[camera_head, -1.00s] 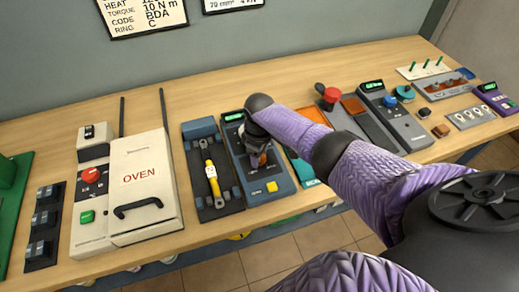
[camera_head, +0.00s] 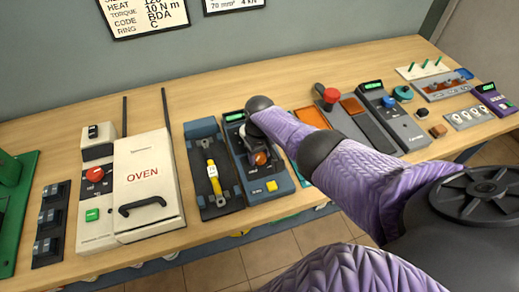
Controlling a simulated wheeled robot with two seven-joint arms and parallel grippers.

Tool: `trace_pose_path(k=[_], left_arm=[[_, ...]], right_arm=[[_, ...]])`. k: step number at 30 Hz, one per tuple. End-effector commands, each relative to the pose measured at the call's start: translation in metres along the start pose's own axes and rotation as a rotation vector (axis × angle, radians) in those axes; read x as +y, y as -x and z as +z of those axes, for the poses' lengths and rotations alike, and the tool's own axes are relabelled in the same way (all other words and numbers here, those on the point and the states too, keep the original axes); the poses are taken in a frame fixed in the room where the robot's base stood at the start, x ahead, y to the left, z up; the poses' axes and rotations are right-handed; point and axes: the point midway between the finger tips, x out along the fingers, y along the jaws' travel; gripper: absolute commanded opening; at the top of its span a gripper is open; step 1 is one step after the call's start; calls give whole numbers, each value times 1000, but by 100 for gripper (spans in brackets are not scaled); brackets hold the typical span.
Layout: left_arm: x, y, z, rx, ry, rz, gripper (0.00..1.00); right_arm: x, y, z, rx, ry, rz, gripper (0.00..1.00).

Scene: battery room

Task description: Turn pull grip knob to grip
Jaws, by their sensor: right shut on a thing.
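A dark blue bench unit (camera_head: 263,192) stands left of the middle of the bench, with a green display (camera_head: 234,116) at its back and a yellow button (camera_head: 271,186) at its front. My right gripper (camera_head: 258,150) reaches down onto the middle of this unit from the right. It is shut on a small orange-brown knob (camera_head: 261,159), which shows just below the wrist. The fingers and wrist hide most of the knob, so its markings and setting cannot be read. My left gripper is not in view.
Left of the unit is a dark cradle (camera_head: 216,203) with a yellow tool (camera_head: 212,172), then a white oven (camera_head: 150,205). Right of it, partly behind my arm, are a red-knobbed press (camera_head: 331,96) and another display unit (camera_head: 393,122). The bench behind is clear.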

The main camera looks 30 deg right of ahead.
Motion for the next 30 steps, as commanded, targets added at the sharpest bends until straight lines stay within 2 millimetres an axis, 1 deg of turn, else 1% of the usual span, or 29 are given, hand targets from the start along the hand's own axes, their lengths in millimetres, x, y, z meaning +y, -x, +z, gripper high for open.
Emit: trace_pose_path(k=[11,12,14,15,16,17,23,25,26,28,30], left_arm=[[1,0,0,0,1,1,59],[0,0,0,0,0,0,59],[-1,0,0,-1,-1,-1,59],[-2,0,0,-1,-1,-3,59],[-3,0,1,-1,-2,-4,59],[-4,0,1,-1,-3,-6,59],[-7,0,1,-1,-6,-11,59],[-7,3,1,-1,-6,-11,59],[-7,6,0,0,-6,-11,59],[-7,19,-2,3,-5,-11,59],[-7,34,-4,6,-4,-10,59]], right_arm=[[0,2,-2,6,-5,0,0],[0,2,-2,6,-5,0,60],[0,1,-2,6,-4,0,73],[0,1,-2,5,-4,0,81],[0,1,-1,5,-4,0,88],[0,1,-1,4,-4,0,89],[0,1,-1,3,-4,0,89],[0,4,-1,3,-3,0,89],[0,8,-1,3,-3,0,89],[0,24,-1,5,-3,0,89],[0,46,-1,6,-3,0,89]])
